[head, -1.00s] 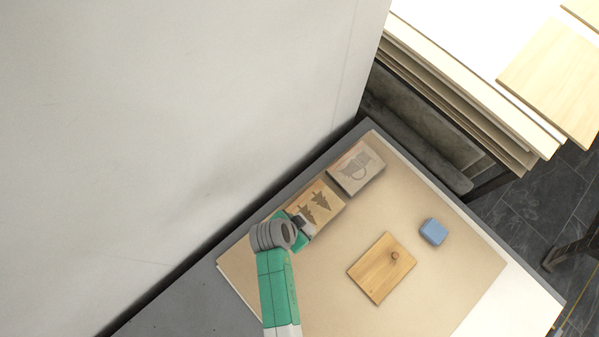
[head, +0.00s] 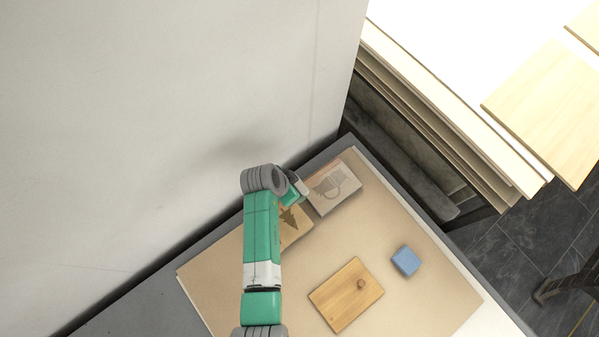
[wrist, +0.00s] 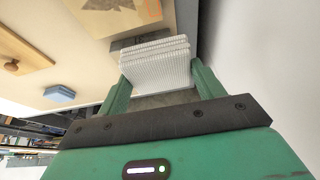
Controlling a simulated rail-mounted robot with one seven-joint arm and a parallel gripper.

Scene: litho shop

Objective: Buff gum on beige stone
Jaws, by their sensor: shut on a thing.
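The beige stone (head: 292,236) lies on the tan sheet with a dark tree print on top, partly hidden by my arm. In the wrist view it shows at the top edge (wrist: 125,24), with part of the print and a small red outline. My gripper (head: 296,190) is near the far end of the beige stone, beside the grey stone. In the wrist view its green fingers are shut on a white, ribbed, folded pad (wrist: 157,63). The pad appears apart from the print. Its height above the stone is hard to tell.
A grey stone (head: 333,188) with a grey print adjoins the beige one. A knobbed wooden board (head: 338,300) and a blue block (head: 406,260) lie on the tan sheet (head: 425,300). A pale wall (head: 180,120) rises close to the stones.

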